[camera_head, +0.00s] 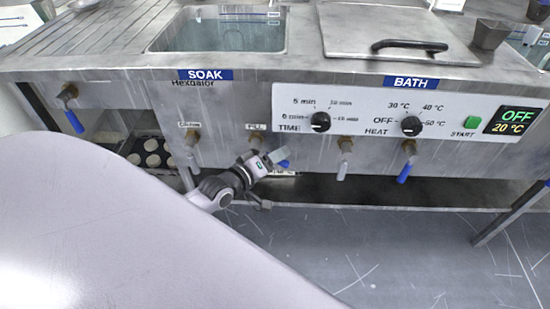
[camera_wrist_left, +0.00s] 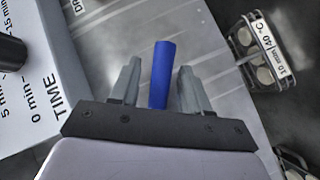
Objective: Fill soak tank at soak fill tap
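The soak tank (camera_head: 222,36) is the open steel basin behind the blue SOAK label; its lower part looks bluish-green, and I cannot tell the water level. Below it on the front panel is the FILL tap (camera_head: 255,137). A blue tap lever (camera_head: 284,163) shows at my left gripper (camera_head: 278,159), just right of and below that tap. In the left wrist view the blue lever (camera_wrist_left: 161,75) stands between the two fingers of the left gripper (camera_wrist_left: 157,82), with gaps on both sides. The gripper is open around it. My right gripper is not in view.
A grey-handled tap (camera_head: 192,138) is left of FILL. The control panel (camera_head: 360,112) is above right, with grey and blue-handled (camera_head: 407,160) taps below. The covered bath (camera_head: 395,32) is right of the tank. A labelled basket (camera_wrist_left: 262,48) shows in the wrist view.

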